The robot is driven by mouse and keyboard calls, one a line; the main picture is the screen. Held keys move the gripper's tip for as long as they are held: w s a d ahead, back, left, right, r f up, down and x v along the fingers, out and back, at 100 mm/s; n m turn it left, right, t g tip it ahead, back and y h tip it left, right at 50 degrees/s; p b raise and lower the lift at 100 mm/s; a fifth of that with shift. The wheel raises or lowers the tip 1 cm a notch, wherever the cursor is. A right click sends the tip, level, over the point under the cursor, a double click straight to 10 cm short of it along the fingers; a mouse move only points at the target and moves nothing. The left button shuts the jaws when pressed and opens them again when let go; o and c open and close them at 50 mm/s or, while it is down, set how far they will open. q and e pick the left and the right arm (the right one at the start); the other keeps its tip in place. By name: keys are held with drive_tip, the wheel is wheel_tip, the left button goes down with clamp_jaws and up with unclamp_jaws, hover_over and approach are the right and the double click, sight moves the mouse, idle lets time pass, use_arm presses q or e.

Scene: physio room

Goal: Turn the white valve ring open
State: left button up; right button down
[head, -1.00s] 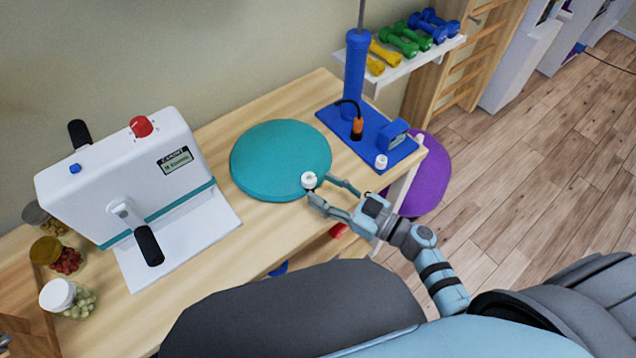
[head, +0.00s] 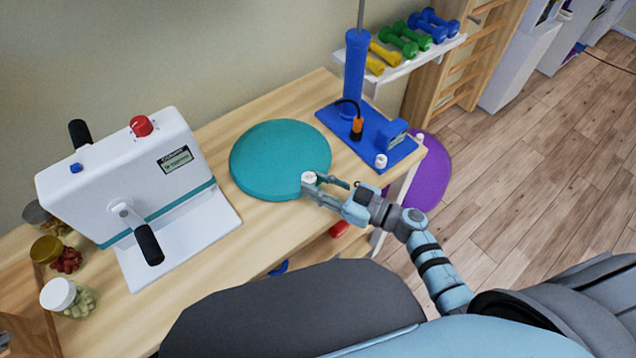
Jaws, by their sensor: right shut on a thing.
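The white valve ring (head: 308,178) is a small white knob at the front right rim of the teal round cushion (head: 275,155), which lies flat on the wooden table. My right gripper (head: 311,182) reaches in from the right and is shut on the ring, with its fingers on either side of it. The ring's lower part is partly hidden by the fingers. My left gripper is not in the view.
A white crank machine (head: 125,180) stands left on the table (head: 215,260), with several jars at the far left. A blue pump (head: 355,75) on a blue base stands behind right of the cushion.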

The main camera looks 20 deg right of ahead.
drive_tip(key=c, duration=1.3)
unclamp_jaws()
drive_tip(key=v, duration=1.2)
drive_tip(key=shift+w+d, duration=0.2)
